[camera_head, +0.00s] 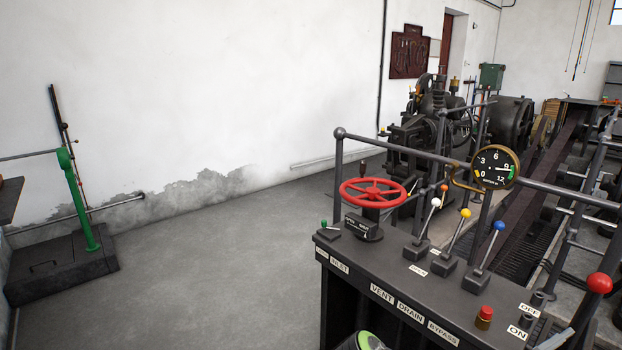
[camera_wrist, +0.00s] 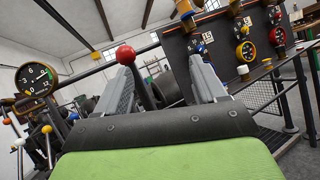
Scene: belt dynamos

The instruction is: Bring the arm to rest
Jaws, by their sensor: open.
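My gripper (camera_wrist: 163,76) is open, with its two grey fingers spread apart in the wrist view. A red-knobbed lever (camera_wrist: 125,54) stands at the left finger, its dark rod showing in the gap between the fingers. I cannot tell whether the rod touches the finger. The fingers do not close on anything. In the head view the same lever's red knob (camera_head: 599,283) is at the right edge, beside the ON and OFF plates.
The dark control console (camera_head: 400,283) carries a red handwheel (camera_head: 373,193), levers with green, white, yellow and blue knobs, and a red button (camera_head: 484,317). A round gauge (camera_head: 495,167) sits on the railing behind. Open floor (camera_head: 220,270) lies left of the console.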

